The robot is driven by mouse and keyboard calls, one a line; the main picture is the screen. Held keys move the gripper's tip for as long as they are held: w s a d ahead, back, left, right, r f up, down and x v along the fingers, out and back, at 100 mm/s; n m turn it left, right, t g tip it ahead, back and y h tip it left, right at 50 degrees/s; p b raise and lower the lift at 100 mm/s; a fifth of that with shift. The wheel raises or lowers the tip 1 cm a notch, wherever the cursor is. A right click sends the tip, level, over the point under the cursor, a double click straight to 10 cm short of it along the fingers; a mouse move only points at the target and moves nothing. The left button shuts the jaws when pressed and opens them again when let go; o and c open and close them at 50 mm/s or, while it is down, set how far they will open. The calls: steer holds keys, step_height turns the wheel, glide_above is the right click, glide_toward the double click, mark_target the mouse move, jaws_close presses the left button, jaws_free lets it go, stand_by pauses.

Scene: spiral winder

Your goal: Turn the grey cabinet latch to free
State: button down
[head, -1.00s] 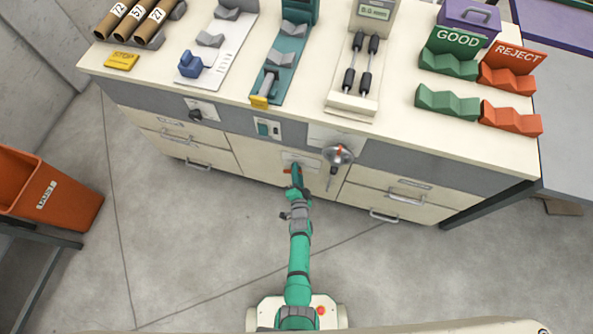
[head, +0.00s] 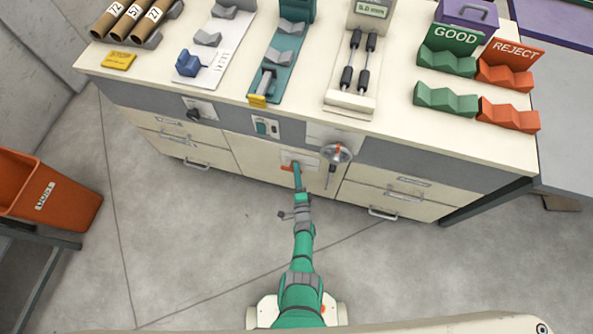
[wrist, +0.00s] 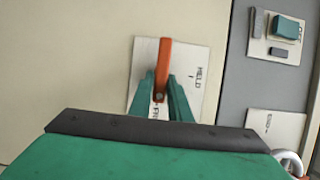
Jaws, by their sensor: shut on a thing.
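The latch is an orange-red lever (wrist: 165,62) on a pale plate (wrist: 200,57) on the cream cabinet front; I see no grey lever there. The plate reads HELD at its right side in the wrist view, and a partly hidden word starting FR lies below the pivot. The lever points up in the wrist view. In the head view the lever (head: 287,167) points left. My gripper (wrist: 162,90) has its two green fingers on either side of the lever near its pivot end, shut on it. My gripper also shows in the head view (head: 297,172).
A green switch (head: 262,127) and a black knob (head: 193,114) are on the grey band to the left. Drawer handles (head: 383,213) stick out lower right. An orange bin (head: 45,195) stands left; the floor between is clear.

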stand_by(0.4)
steer(key=c, duration=1.7)
jaws_free()
steer(key=s, duration=1)
steer(key=shift+s+d, duration=0.35)
steer(key=shift+d, duration=0.05)
